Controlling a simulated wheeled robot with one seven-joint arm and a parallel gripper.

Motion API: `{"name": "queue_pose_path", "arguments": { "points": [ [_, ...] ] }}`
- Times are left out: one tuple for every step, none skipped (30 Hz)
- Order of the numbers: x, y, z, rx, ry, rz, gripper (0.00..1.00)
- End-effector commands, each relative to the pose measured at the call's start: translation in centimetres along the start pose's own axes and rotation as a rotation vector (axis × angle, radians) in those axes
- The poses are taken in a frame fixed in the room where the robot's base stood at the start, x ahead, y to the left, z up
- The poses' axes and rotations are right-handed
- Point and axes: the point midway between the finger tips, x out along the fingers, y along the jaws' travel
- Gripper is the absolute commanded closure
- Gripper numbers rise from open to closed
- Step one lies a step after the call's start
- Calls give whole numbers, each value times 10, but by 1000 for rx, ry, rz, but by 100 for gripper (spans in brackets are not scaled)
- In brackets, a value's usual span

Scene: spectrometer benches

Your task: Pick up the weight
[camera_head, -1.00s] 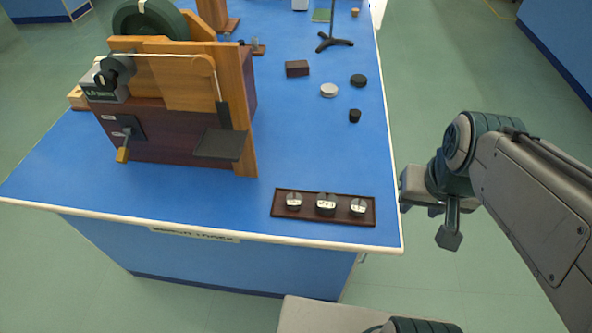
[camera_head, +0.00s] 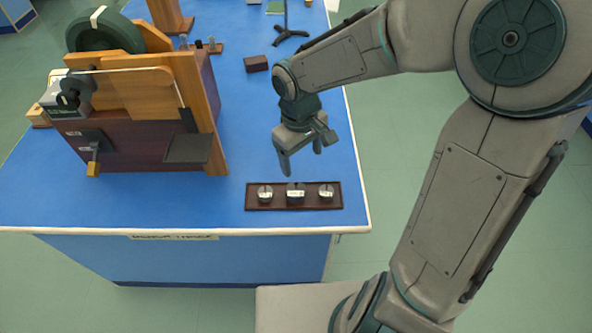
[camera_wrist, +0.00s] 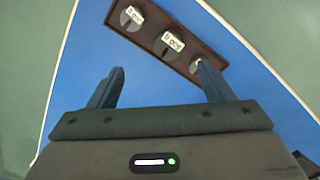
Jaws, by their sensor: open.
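My gripper (camera_head: 301,166) is open and empty, above the bench just behind the tray. In the wrist view, the middle weight (camera_wrist: 168,46) lies beyond and between the two open fingers (camera_wrist: 157,84). Another weight (camera_wrist: 131,18) is at upper left. The third (camera_wrist: 195,66) is partly hidden by the right finger.
A wooden apparatus (camera_head: 150,120) with a dark wheel and a grey plate (camera_head: 188,148) stands left of the tray. A brown block (camera_head: 256,63) and a dark stand (camera_head: 288,34) are farther back. Bare blue bench surrounds the tray.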

Motion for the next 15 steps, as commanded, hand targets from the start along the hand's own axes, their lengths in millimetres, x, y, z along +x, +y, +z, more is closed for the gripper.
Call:
{"name": "queue_pose_path", "arguments": {
  "points": [
    [-3, -1, -6, -18, 12, -18, 26],
    [-4, -2, -8, -27, 18, -24, 26],
    [-4, -4, -11, -37, 25, -31, 26],
    [-4, -4, -13, -43, 29, -34, 26],
    [-4, -5, -14, -47, 32, -38, 26],
    [-1, -6, -15, -52, 34, -41, 26],
    [3, -6, -16, -55, 35, -41, 26],
    [7, -6, -16, -56, 35, -42, 26],
    [15, -7, -16, -56, 35, -43, 26],
    [21, -8, -16, -58, 34, -44, 26],
    [28, -8, -16, -57, 34, -44, 26],
    [36, -8, -17, -57, 34, -44, 26],
    [43, -8, -17, -57, 33, -43, 26],
    [48, -9, -17, -57, 33, -43, 26],
    [56, -9, -17, -56, 34, -43, 26]
  ]
}}
